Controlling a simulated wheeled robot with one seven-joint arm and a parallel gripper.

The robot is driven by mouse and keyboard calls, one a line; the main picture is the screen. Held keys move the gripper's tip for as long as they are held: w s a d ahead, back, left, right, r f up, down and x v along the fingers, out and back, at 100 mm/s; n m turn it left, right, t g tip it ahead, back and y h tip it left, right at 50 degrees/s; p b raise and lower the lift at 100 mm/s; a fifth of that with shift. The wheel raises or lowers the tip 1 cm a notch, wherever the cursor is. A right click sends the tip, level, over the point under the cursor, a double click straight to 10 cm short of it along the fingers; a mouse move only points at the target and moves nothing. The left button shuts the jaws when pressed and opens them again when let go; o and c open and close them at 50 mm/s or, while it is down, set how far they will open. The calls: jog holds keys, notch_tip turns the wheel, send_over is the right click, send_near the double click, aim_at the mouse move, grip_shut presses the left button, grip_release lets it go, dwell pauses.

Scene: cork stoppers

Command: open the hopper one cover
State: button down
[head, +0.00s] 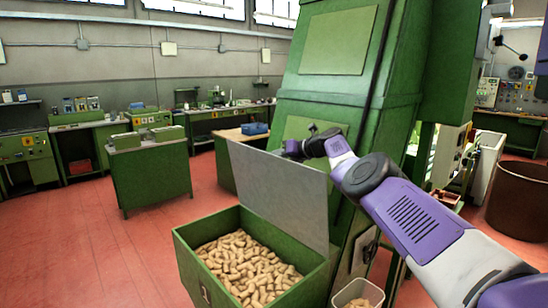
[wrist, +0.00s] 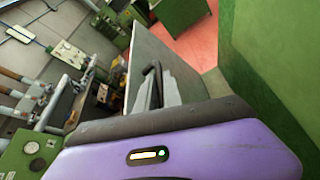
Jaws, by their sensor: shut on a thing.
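The hopper (head: 203,287) is a green open-topped box holding many cork stoppers (head: 245,268), in the lower middle of the head view. Its cover (head: 280,192) is a flat grey metal plate standing raised, near upright, along the box's right-hand side, so the corks show. My gripper (head: 290,148) is at the cover's upper edge. In the wrist view, my gripper (wrist: 160,88) is shut on a dark curved handle (wrist: 154,75) at the grey cover (wrist: 158,55). Part of the handle is hidden by the fingers.
A tall green machine (head: 335,110) stands right behind the cover, close to my arm. A small pale bin (head: 358,293) with corks is at the bottom right. A brown barrel (head: 520,205) stands far right. Red floor (head: 90,250) is free on the left.

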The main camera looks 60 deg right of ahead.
jog(key=shift+f, duration=0.2)
jog(key=c, duration=1.8)
grip_release()
jog(key=shift+o, duration=0.2)
jog(key=shift+r, duration=0.15)
jog(key=shift+r+p, duration=0.15)
jog(key=shift+p, duration=0.2)
jog(key=shift+s+r+p, duration=0.2)
jog(key=shift+s+p, duration=0.15)
jog(key=shift+p, duration=0.45)
jog(key=p+v, duration=0.1)
jog(key=p, duration=0.1)
jog(key=shift+s+a+r+p, duration=0.1)
jog(key=shift+s+p, duration=0.2)
jog(key=shift+s, duration=0.05)
jog(key=shift+f+b+v, duration=0.1)
jog(key=shift+b+v, duration=0.2)
jog(key=shift+v, duration=1)
jog(key=shift+f+b+v, duration=0.15)
jog(key=shift+b+v, duration=0.15)
jog(key=shift+v, duration=0.95)
